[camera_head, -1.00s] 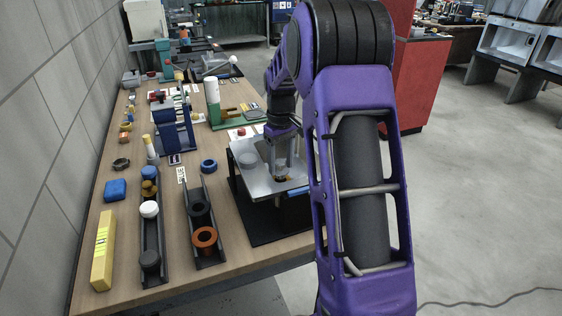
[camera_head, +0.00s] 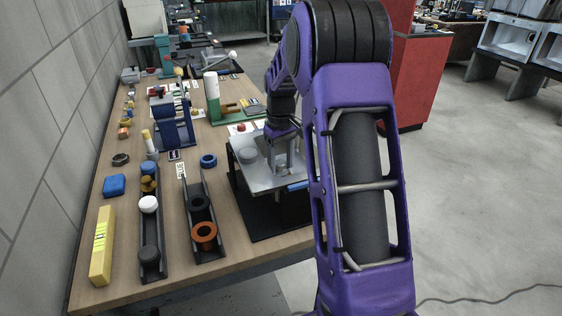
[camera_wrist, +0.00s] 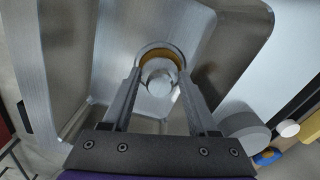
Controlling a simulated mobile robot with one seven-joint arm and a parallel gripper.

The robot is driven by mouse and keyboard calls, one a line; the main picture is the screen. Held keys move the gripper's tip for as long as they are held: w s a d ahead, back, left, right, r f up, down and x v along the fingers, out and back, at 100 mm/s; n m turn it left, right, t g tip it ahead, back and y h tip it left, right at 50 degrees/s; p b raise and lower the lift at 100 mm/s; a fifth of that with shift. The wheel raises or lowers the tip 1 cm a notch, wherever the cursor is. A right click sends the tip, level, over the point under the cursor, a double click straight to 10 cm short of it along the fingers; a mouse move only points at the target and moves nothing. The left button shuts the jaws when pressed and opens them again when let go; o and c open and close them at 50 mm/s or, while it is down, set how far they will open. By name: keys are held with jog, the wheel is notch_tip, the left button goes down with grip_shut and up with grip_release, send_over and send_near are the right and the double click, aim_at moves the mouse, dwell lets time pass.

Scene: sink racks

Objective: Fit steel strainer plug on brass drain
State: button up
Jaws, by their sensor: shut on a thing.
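A steel sink basin (camera_head: 262,183) stands on the right side of the bench; its inner walls fill much of the wrist view (camera_wrist: 70,50). My gripper (camera_head: 283,165) reaches down into the basin. In the wrist view, my gripper (camera_wrist: 158,86) is shut on the steel strainer plug (camera_wrist: 159,83), a pale round-topped piece between the fingertips. The brass drain (camera_wrist: 173,55) shows as a golden arc just beyond the plug, which overlaps it in this view. Whether the plug touches the drain cannot be told. In the head view the fingers and basin hide plug and drain.
A grey round piece (camera_head: 248,155) sits at the basin's left rim. Two dark racks on the left hold a white cap (camera_head: 149,204) and an orange ring (camera_head: 204,233). A blue ring (camera_head: 208,160) lies nearby. A blue stand (camera_head: 173,127) is farther back.

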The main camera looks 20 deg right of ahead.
jog(key=shift+f, duration=0.55)
jog(key=o, duration=1.5)
jog(key=shift+c, duration=0.2)
notch_tip(320, 180, up, 18)
jog(key=p, duration=0.2)
jog(key=shift+f, duration=0.25)
